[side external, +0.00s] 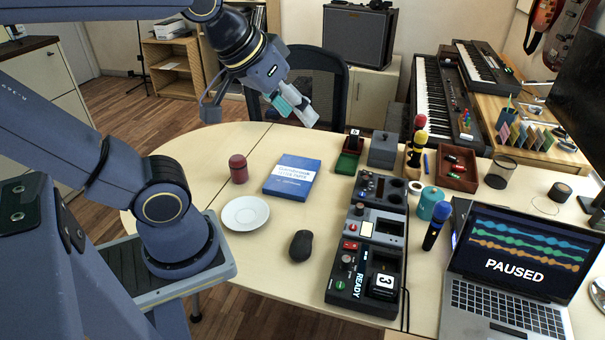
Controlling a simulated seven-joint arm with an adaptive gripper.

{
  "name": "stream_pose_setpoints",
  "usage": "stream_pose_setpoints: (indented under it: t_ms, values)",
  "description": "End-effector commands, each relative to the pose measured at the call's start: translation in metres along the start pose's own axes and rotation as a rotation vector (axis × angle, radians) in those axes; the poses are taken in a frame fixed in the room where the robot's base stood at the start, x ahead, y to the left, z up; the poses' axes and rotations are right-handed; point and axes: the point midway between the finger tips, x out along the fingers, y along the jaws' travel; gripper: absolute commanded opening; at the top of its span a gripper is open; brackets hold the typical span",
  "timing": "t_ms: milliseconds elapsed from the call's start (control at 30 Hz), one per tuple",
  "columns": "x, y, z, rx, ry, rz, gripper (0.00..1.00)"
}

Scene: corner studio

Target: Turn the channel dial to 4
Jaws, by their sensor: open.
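A dark control console (338,297) lies on the table at right of centre, its front panel reading READY. On that front panel sits a black block-like part (382,293) with a white face reading 3; it looks like the channel dial, though its exact shape is small to tell. My gripper (302,108) is high above the back of the table, up and left of the console and well apart from it. Its fingers, one with a teal part, are open with nothing seen between them.
A black mouse (301,245), a white saucer (245,213), a blue book (292,177) and a red jar (238,168) stand left of the console. A laptop (503,309), a microphone (436,226) and a teal canister (428,203) crowd its right side.

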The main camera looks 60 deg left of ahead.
Motion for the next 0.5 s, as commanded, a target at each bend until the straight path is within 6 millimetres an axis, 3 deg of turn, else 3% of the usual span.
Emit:
stream_pose_setpoints:
  t_ms: [33, 100, 267, 367, 500]
  values:
    - [0.002, 0.000, -0.025, -0.060, 0.028, -0.024, 0.53]
    - [0.010, -0.001, -0.053, -0.134, 0.054, -0.055, 0.53]
    - [0.043, -0.002, -0.112, -0.267, 0.085, -0.116, 0.53]
    - [0.082, -0.004, -0.146, -0.341, 0.088, -0.154, 0.53]
    - [0.159, -0.013, -0.177, -0.420, 0.062, -0.208, 0.53]
